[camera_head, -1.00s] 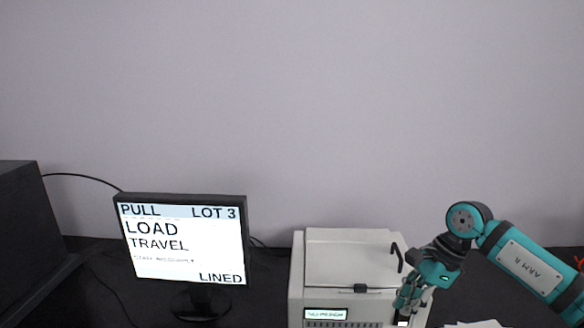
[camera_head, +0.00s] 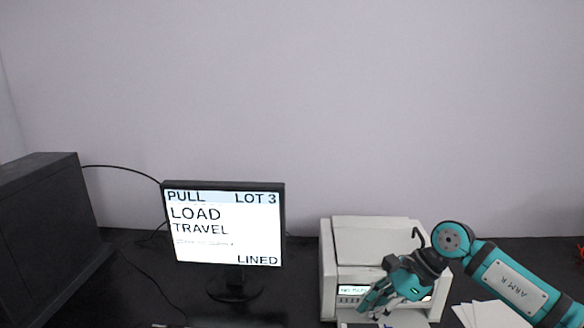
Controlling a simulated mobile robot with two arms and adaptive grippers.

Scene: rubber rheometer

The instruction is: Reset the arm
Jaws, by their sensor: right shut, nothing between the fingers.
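My right arm, teal and labelled "ARM R" (camera_head: 508,283), comes in from the right. My right gripper (camera_head: 374,308) is shut and empty, pointing down and left in front of the white rheometer (camera_head: 375,238). It overlaps the machine's lower front, beside the small lit display (camera_head: 352,290); I cannot tell whether it touches the machine. The rheometer's lid looks closed, with a black curved handle at its right side. My left gripper is not in view.
A monitor (camera_head: 224,228) reading "PULL LOT 3 LOAD TRAVEL LINED" stands left of the machine. A large black box (camera_head: 50,235) is at far left. White sheets (camera_head: 490,314) lie on the dark table (camera_head: 300,290) at lower right. Cables run behind the monitor.

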